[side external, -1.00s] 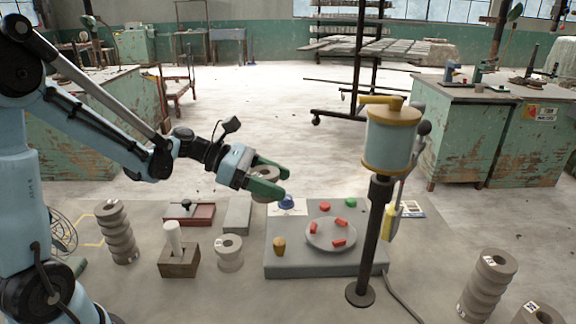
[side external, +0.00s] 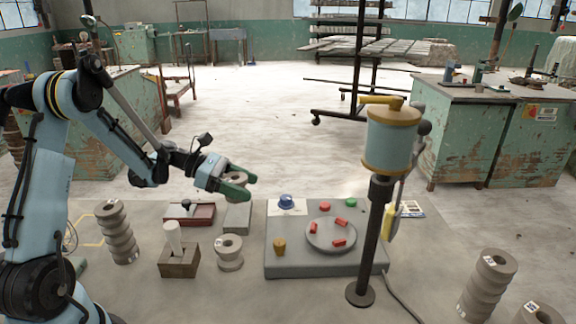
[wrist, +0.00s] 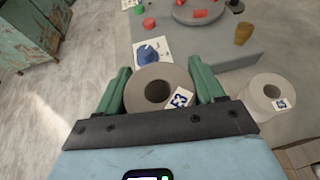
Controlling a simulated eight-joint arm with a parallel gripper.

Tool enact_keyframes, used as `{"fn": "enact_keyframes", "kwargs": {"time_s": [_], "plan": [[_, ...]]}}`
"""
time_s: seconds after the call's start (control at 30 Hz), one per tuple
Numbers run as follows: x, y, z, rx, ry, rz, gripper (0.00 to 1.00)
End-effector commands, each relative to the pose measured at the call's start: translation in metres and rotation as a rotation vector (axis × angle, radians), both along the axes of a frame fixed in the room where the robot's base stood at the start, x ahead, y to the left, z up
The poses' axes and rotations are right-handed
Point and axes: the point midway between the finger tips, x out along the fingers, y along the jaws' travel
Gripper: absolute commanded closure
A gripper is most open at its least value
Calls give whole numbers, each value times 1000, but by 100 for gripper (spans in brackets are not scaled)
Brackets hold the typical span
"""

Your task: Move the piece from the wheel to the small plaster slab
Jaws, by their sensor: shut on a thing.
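My gripper (side external: 241,189) is shut on a grey ring-shaped clay piece (side external: 237,178). In the wrist view the green fingers press its two sides, its hole faces the camera and it bears an "E3" label; the piece (wrist: 143,76) looks level. The small grey plaster slab (side external: 237,219) lies behind the spool-shaped pieces, and the held piece appears above its far end. The gap between them is hard to judge. The wheel's round grey disc (side external: 322,241) is to the right, with several red bits on it; it also shows at the top of the wrist view (wrist: 187,17).
A labelled spool (side external: 229,255), a wooden block with a white peg (side external: 179,262) and a red tray (side external: 200,216) stand near the slab. A blue dome (side external: 287,201) sits on paper on the wheel's base (side external: 300,269). A tall post with a blue-yellow canister (side external: 391,140) rises at right.

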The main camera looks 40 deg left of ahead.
Motion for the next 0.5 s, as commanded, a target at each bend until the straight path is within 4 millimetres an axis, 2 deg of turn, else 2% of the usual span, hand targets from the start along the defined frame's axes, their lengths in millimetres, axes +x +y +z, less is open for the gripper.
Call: {"fn": "enact_keyframes", "kwargs": {"time_s": [0.17, 0.4, 0.5], "plan": [[1, 4, -9, -1, 0, -1, 72], [1, 4, -37, -1, 0, -1, 72], [1, 4, -42, -1, -1, 0, 72]]}}
